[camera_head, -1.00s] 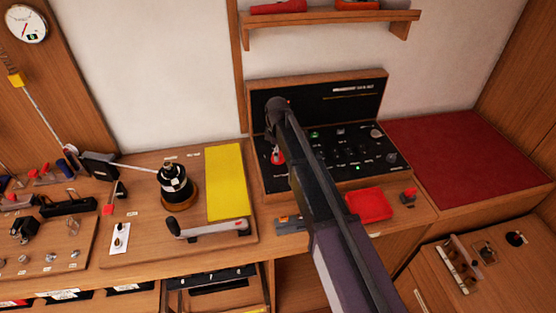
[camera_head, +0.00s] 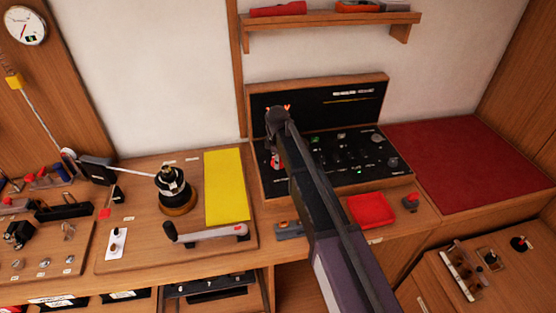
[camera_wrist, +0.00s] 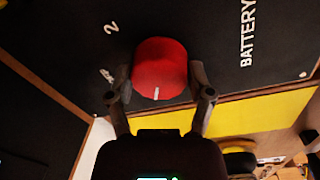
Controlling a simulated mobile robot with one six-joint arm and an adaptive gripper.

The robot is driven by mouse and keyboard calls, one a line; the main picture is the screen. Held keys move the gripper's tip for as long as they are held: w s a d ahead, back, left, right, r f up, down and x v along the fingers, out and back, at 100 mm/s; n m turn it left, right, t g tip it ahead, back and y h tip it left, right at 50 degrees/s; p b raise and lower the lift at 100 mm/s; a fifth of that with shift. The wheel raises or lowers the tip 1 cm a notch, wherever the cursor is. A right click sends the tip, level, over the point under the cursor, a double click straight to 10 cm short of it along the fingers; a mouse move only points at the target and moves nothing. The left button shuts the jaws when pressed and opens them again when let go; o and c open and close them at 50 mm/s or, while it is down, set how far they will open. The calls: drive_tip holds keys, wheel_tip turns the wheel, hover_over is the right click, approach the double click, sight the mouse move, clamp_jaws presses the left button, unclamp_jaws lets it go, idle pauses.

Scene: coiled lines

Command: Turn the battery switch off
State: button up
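The battery switch is a round red knob (camera_wrist: 160,68) on a black panel (camera_wrist: 45,115), with a short white mark on its rim toward the bottom of the wrist view. Part of the word BATTERY and a "2" are printed beside it. My gripper (camera_wrist: 160,82) has one finger on each side of the knob, closed in against its sides. In the head view the red knob (camera_head: 275,160) shows low at the left of the panel, partly behind my gripper (camera_head: 274,150).
Other knobs and a lit green lamp (camera_head: 360,171) sit on the panel right of my arm. A yellow sheet (camera_head: 226,187), a crank handle (camera_head: 206,234) and a red square pad (camera_head: 371,211) lie on the bench. A shelf (camera_head: 335,25) hangs above.

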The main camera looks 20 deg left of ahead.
drive_tip(key=shift+c, duration=1)
drive_tip(key=shift+m, duration=0.4)
drive_tip(key=m, duration=1.1)
drive_tip(key=shift+h, duration=0.3)
drive_tip(key=o, duration=1.1)
drive_tip(key=shift+a, duration=0.1)
